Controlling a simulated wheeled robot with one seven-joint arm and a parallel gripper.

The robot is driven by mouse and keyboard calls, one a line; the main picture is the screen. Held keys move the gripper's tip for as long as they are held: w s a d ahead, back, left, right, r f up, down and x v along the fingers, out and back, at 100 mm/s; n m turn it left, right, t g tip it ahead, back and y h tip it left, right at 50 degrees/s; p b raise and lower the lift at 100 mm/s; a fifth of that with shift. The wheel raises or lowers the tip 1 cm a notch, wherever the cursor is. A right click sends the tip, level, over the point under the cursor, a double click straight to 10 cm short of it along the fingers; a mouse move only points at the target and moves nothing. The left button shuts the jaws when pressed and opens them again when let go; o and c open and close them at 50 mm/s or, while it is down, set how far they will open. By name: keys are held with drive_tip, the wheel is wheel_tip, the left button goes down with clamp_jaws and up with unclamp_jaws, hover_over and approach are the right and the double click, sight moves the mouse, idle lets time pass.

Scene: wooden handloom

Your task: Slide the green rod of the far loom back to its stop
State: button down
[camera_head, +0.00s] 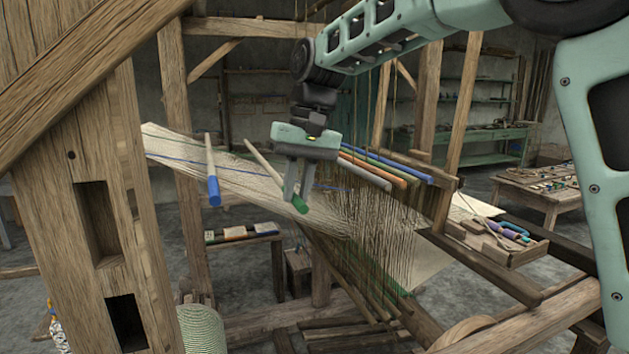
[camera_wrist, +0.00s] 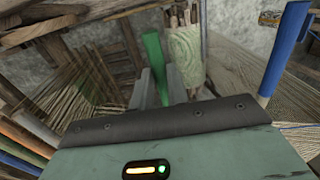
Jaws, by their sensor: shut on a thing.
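The green-ended rod (camera_head: 300,205) sticks out of the pale warp sheet, a pale wooden shaft with a green tip. My gripper (camera_head: 297,194) points down with its fingers around this rod just behind the tip. In the wrist view the green end (camera_wrist: 153,58) shows between my two grey fingers (camera_wrist: 159,80), and the gripper is shut on it. The rod's far end and its stop cannot be made out. A blue-ended rod (camera_head: 213,190) lies apart to the left; it also shows in the wrist view (camera_wrist: 286,50).
Blue, green, orange and white heddle bars (camera_head: 375,170) lie close right of my gripper, with hanging strings below. A thick wooden post (camera_head: 100,200) stands at the left. A tray with tools (camera_head: 495,245) is at the right. A bench (camera_head: 240,237) stands beyond the loom.

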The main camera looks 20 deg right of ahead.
drive_tip(key=a+r+p, duration=0.2)
drive_tip(key=a, duration=0.4)
drive_tip(key=c, duration=1.4)
unclamp_jaws()
drive_tip(key=shift+o, duration=0.2)
drive_tip(key=shift+f, duration=0.1)
wheel_tip(320, 180, up, 12)
drive_tip(key=d, duration=0.2)
drive_tip(key=shift+d, duration=0.25)
drive_tip(key=shift+f, duration=0.1)
